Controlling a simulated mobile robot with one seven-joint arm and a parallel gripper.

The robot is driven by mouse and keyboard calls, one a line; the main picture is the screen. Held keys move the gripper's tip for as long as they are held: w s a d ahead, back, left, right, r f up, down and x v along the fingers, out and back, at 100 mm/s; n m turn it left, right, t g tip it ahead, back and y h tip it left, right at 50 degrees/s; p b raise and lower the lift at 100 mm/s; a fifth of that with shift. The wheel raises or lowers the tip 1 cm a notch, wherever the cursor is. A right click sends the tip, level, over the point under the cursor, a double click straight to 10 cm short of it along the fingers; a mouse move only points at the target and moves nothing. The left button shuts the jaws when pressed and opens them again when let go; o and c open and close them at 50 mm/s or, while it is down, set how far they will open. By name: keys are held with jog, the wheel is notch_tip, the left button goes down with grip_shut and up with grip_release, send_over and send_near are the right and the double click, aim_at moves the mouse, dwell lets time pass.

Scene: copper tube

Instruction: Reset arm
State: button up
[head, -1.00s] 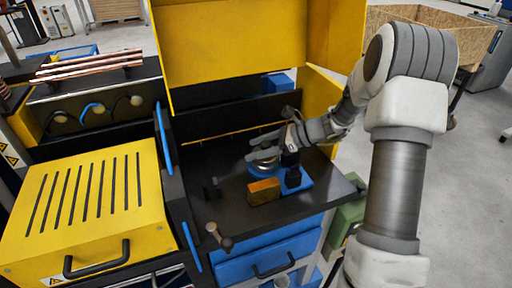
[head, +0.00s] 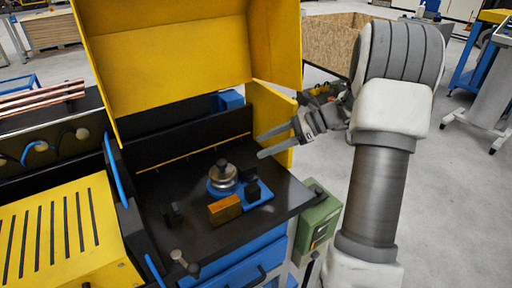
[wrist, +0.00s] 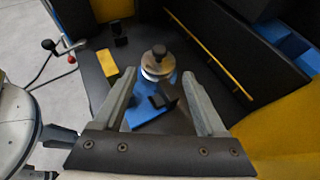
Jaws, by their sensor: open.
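My gripper (head: 264,146) is open and empty in the head view, raised to the right of the machine's fixture with its fingers pointing left. Its two grey fingers (wrist: 163,106) are spread wide in the wrist view. The round metal clamp with a black knob (head: 223,175) sits on a blue base on the dark worktop, apart from the fingers. It also shows in the wrist view (wrist: 157,65), beyond the fingertips. A brass-coloured block (head: 225,209) lies in front of it. A small black block (head: 252,191) stands on the blue plate (head: 263,190).
The yellow hood (head: 195,50) stands open behind the dark worktop (head: 190,235). A yellow side panel (head: 270,115) is close to my gripper. Copper tubes (head: 40,96) lie on the left. A green box (head: 318,215) is at the right edge. Open floor lies farther right.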

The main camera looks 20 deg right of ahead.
dwell(0.5)
jog(key=s+a+r+n+h, duration=0.3)
jog(key=s+a+n+h, duration=0.1)
jog(key=s+n, duration=0.3)
jog(key=s+a+r+n+h, duration=0.3)
jog(key=s+n, duration=0.4)
jog(key=s, duration=0.2)
jog(key=s+a+r+n+t+h, duration=0.1)
jog(key=s+a+r+n+h, duration=0.2)
jog(key=s+n, duration=0.5)
jog(key=shift+a+r+h+p, duration=0.15)
jog(key=shift+a+h+p, duration=0.3)
jog(key=shift+a+h, duration=0.35)
